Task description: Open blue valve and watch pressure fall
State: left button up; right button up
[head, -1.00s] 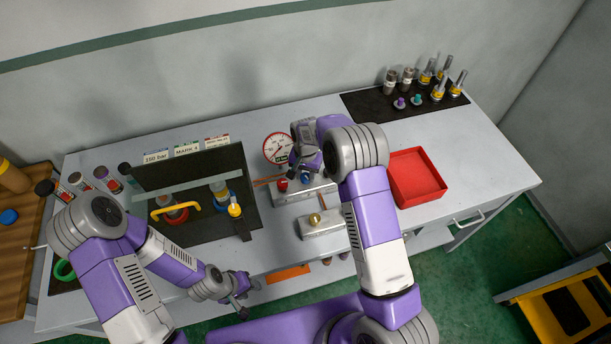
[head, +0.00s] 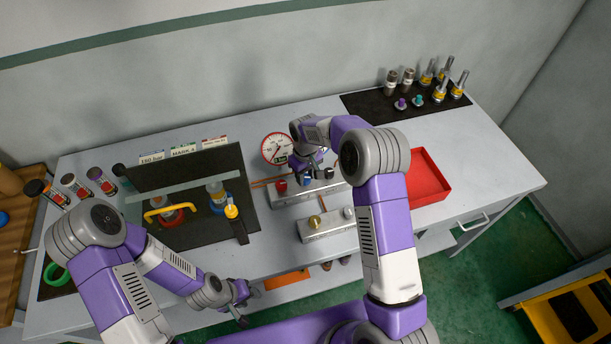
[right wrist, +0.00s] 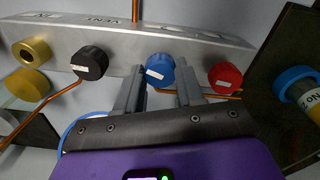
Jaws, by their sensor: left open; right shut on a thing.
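The blue valve (right wrist: 160,70) is a round knob with a white label on the metal manifold (right wrist: 120,47). In the right wrist view it sits between the fingers of my right gripper (right wrist: 161,88), which is shut on it. The head view shows my right gripper (head: 314,177) over the manifold, largely hiding the knob. A red knob (right wrist: 225,77) and a black knob (right wrist: 91,63) flank it. The round pressure gauge (head: 277,149) stands behind the manifold; its reading is too small to make out. My left gripper (head: 247,304) is open and empty near the front edge.
A second metal block (head: 328,226) with a brass knob lies in front. A red tray (head: 428,178) is right, and several fittings stand on a black mat (head: 375,104) at the back right.

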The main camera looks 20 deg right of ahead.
aim_at(306, 177)
jog(key=shift+n, duration=0.9)
jog(key=o, duration=1)
jog(key=shift+o, duration=0.2)
notch_tip(306, 177, up, 8)
jog(key=shift+f, duration=0.15)
